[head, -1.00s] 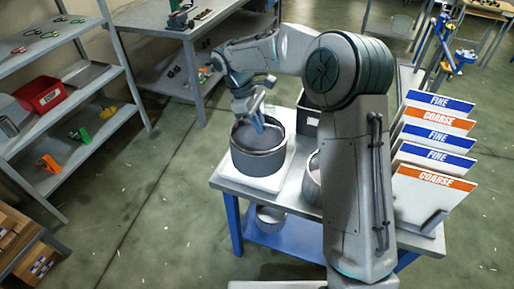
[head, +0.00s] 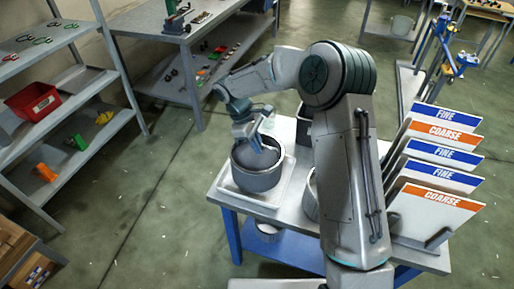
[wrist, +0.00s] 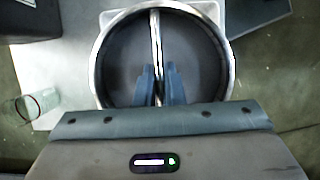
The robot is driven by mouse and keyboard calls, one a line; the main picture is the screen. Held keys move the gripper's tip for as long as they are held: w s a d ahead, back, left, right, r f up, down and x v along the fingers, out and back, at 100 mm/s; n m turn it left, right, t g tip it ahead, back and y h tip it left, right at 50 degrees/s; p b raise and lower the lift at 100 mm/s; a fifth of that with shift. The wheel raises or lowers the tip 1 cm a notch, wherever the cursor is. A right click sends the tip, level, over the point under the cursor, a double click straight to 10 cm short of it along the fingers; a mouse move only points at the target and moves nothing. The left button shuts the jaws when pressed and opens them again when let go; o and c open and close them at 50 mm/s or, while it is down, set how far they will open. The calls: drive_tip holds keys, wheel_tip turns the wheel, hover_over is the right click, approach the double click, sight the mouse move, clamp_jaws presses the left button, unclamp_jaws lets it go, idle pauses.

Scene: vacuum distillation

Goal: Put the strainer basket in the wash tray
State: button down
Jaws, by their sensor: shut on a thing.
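The strainer basket (head: 258,178) is a round grey vessel with a metal rim and a bar across its top. In the wrist view my gripper (wrist: 158,98) has a finger on each side of this bar, shut on it, and the basket (wrist: 96,62) fills the view's middle. In the head view my gripper (head: 256,143) reaches down into the basket's mouth. The wash tray (head: 228,187) is pale and shallow, at the table's left end. The basket appears upright within the tray's outline; whether its base touches the tray floor is hidden.
A second round vessel (head: 311,196) stands right of the tray, partly behind my arm. A dark box (head: 303,124) is at the table's back. A rack of FINE and COARSE panels (head: 432,185) fills the right end. Open floor lies left of the table.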

drive_tip(key=shift+f, duration=1)
drive_tip(key=c, duration=2)
unclamp_jaws()
drive_tip(key=shift+f, duration=0.2)
drive_tip(key=o, duration=0.5)
drive_tip(key=shift+r, duration=0.1)
